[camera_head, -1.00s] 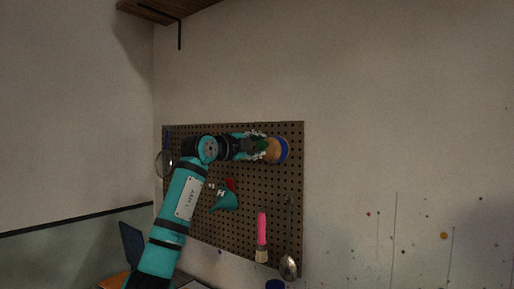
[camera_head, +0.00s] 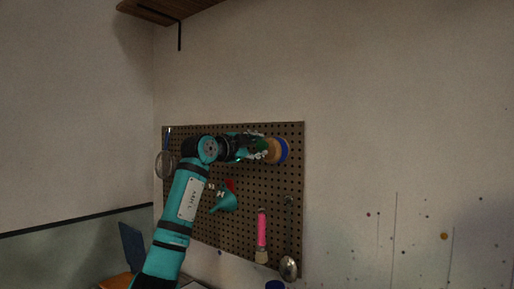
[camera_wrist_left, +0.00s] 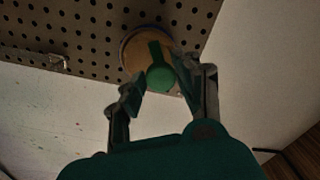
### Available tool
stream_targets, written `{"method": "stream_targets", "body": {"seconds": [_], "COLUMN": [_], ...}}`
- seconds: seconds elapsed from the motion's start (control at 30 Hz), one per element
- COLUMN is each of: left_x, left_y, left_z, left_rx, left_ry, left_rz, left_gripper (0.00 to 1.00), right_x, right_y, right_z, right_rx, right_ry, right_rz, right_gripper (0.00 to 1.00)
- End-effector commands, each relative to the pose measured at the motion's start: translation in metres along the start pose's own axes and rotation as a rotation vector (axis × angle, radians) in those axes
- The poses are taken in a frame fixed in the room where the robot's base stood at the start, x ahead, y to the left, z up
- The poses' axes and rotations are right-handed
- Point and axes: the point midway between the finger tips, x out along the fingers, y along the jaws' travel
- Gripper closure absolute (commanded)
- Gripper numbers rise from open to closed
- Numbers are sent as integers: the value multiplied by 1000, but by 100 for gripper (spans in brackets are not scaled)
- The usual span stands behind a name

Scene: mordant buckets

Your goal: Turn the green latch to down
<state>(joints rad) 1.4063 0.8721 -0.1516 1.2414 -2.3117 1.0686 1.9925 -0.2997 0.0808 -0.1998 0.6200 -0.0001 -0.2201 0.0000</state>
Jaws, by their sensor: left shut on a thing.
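The green latch (camera_wrist_left: 158,72) sits on a round tan disc (camera_wrist_left: 132,53) with a blue rim, mounted on the pegboard. In the left wrist view its knob end lies between the two fingers of my left gripper (camera_wrist_left: 160,78), which is shut on it. In the head view my left gripper (camera_head: 257,148) reaches from the left to the tan disc (camera_head: 272,151) and its blue backing (camera_head: 284,149), and mostly hides the latch. Which way the latch points on the board is hard to tell. My right gripper is not in view.
The pegboard (camera_head: 220,240) also holds a teal funnel (camera_head: 224,201), a pink-handled brush (camera_head: 262,230), a metal ladle (camera_head: 288,268) and a round hoop (camera_head: 163,164) behind my arm. A wooden shelf (camera_head: 165,10) is above.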

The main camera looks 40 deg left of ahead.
Motion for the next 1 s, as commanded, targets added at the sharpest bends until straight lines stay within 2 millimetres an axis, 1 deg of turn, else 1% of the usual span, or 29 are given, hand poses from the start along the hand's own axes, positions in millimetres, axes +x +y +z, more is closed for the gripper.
{"method": "stream_targets", "body": {"seconds": [0.1, 0.13, 0.3, 0.57, 0.67, 0.77, 1.0], "left_x": [0, 0, 0, -1, -7, -22, -73], "left_y": [0, 0, 0, 0, 0, -1, 0], "left_z": [1, 1, 1, 0, 1, 2, 2], "left_rx": [-1, -1, 0, 1, 2, 3, 4], "left_ry": [-1, -1, -1, -1, -2, -2, -4], "left_rz": [1, 1, 1, 1, 0, -2, 0], "left_gripper": [100, 66, 45, 45, 45, 45, 45], "right_x": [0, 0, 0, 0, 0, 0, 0], "right_y": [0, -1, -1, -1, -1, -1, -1], "right_z": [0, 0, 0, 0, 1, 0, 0], "right_rx": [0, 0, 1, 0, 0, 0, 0], "right_ry": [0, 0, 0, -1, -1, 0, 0], "right_rz": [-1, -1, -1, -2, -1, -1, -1], "right_gripper": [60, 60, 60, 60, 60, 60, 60]}}
